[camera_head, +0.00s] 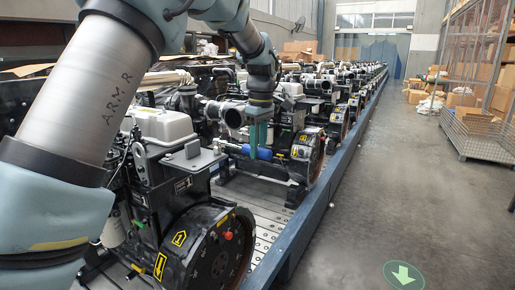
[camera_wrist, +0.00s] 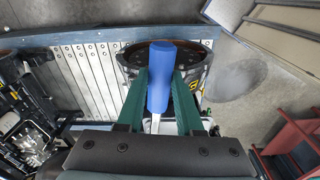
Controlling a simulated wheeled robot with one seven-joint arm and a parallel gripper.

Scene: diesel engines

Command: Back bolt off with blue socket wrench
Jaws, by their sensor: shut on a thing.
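The blue socket wrench (camera_wrist: 160,78) is between the green fingers of my gripper (camera_wrist: 160,95) in the wrist view, its blue handle pointing away from the palm and its metal shank running back toward it. In the head view my gripper (camera_head: 261,138) is shut on the wrench, whose blue handle (camera_head: 262,154) lies roughly level in front of an engine. The wrench's socket end and the bolt cannot be made out. The nearest engine (camera_head: 180,190), with a black round housing, stands left of and nearer than the gripper.
A long row of engines (camera_head: 345,85) stands on a slatted metal line with a blue side rail (camera_head: 330,185). The grey floor to the right is open, with a green arrow mark (camera_head: 404,275). A wire-sided pallet (camera_head: 480,135) and shelving with boxes stand at the right.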

